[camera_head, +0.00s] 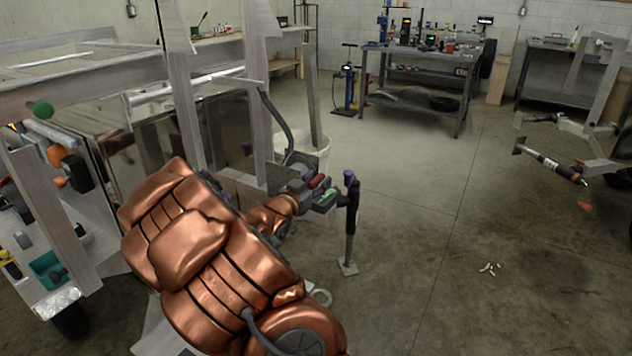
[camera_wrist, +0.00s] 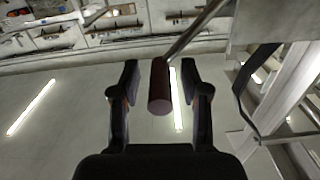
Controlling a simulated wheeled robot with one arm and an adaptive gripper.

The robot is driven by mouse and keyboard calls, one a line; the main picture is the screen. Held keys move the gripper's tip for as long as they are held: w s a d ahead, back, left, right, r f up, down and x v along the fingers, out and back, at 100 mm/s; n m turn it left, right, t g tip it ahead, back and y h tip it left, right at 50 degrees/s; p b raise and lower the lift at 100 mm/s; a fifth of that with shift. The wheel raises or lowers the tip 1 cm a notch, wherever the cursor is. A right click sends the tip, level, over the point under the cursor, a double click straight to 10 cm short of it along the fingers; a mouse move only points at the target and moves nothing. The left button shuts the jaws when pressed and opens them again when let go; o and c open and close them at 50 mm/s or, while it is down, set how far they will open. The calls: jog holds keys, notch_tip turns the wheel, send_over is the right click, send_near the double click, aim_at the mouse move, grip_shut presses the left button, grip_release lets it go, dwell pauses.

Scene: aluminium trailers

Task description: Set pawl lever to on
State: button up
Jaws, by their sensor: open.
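In the wrist view a dark red cylindrical grip (camera_wrist: 160,86) on a thin metal rod (camera_wrist: 197,30) points toward the camera. My gripper (camera_wrist: 160,80) is open, with one finger on each side of the grip and a visible gap at both sides. I cannot tell for sure whether this grip belongs to the pawl lever. In the head view my gripper (camera_head: 318,190) is at the trailer's front end, left of the upright jack (camera_head: 350,215) with a purple top. A small dark red part (camera_head: 316,181) shows there. The lever's setting cannot be read.
The aluminium trailer frame (camera_head: 177,100) stands close on the left, with a post and a dark hose (camera_head: 280,115) beside my arm. A white bucket (camera_head: 318,155) is behind the gripper. A workbench (camera_head: 415,100) stands at the back. The floor to the right is mostly clear.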

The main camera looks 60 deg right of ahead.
grip_shut()
dwell(0.6)
